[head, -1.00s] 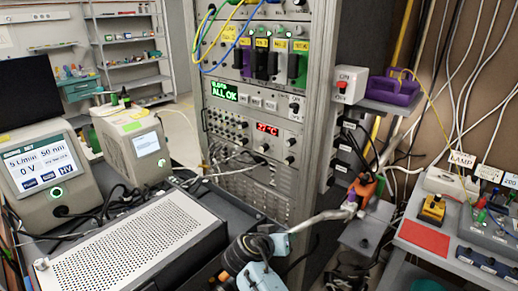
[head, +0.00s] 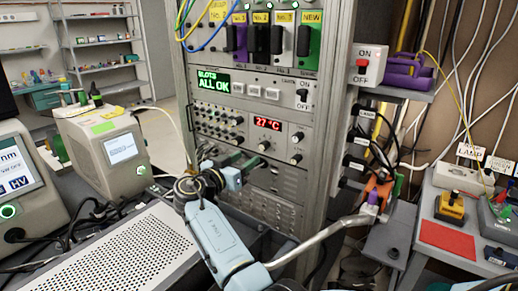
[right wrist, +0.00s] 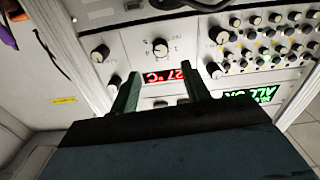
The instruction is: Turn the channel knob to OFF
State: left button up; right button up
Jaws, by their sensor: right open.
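On the instrument rack, a black knob (head: 302,98) with ON above it and OFF below it sits at the right end of the panel with the green ALL OK display (head: 213,85). Its pointer is too small to read. My right gripper (head: 240,160) is in front of the rack, lower and to the left of this knob. In the right wrist view, its two green fingers (right wrist: 158,90) are apart and empty, with the red 27 °C display (right wrist: 166,76) between them. The ON/OFF knob is not visible there. My left gripper is not in view.
Several other knobs surround the temperature display, including one (right wrist: 160,47) near the fingers. Yellow and blue cables hang over the upper rack. A perforated metal box (head: 130,250) stands in front at the left. A red-switch box (head: 368,65) stands right of the rack.

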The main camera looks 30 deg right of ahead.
aim_at(262, 148)
jog(key=x, duration=0.6)
jog(key=shift+w+d, duration=0.2)
jog(key=shift+d, duration=0.1)
jog(key=shift+w+d, duration=0.3)
jog(key=shift+d, duration=0.4)
jog(key=shift+c, duration=0.2)
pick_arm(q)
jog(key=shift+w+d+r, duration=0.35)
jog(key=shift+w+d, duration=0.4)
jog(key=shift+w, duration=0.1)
pick_arm(e)
jog(key=shift+f, duration=0.1)
jog(key=c, duration=1)
